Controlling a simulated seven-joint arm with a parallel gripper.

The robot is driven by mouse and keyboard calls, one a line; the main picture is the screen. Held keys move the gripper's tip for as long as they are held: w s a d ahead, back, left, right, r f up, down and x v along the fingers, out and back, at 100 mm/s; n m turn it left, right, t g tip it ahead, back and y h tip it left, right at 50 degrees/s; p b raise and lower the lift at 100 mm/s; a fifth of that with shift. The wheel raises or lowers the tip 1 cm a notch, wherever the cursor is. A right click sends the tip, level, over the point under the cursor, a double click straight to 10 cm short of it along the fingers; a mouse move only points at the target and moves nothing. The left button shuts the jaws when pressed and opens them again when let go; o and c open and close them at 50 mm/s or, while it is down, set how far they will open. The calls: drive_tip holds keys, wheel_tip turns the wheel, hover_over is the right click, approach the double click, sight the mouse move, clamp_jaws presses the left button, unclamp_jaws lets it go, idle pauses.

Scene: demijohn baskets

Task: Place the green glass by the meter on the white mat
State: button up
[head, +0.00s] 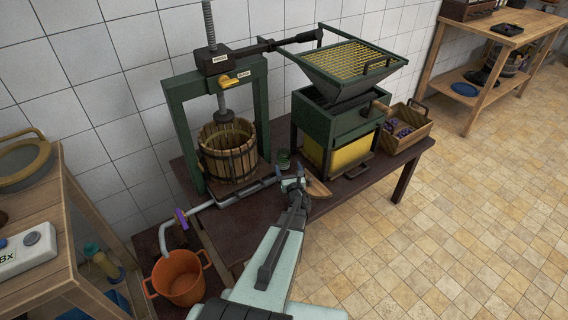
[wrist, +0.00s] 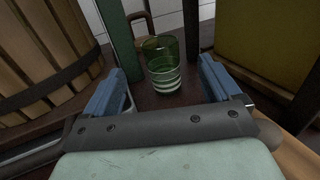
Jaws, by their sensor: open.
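The green glass (head: 283,159) stands upright on the dark table between the basket press and the crusher. In the wrist view the green glass (wrist: 162,72) is ahead of my gripper, centred between the two blue fingers. My gripper (head: 292,183) is open and empty just in front of the glass; its fingers show apart in the wrist view (wrist: 160,88). A white meter (head: 28,248) marked "Bx" sits on the wooden stand at the left edge. I cannot make out a white mat.
The wooden press basket (head: 229,152) is left of the glass, and the green crusher (head: 338,120) is right of it. A metal pipe (head: 240,194) runs along the table front. An orange bucket (head: 178,278) is below left. A grape crate (head: 405,128) stands right.

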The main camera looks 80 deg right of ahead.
sight(285, 157)
drive_tip(key=v, duration=0.3)
drive_tip(key=shift+s+a+r, duration=0.1)
drive_tip(key=shift+a, duration=0.05)
drive_tip(key=x, duration=1.3)
drive_tip(key=shift+d, duration=0.25)
drive_tip(key=c, duration=1.6)
drive_tip(key=shift+r, duration=5)
drive_tip(key=shift+c, duration=0.2)
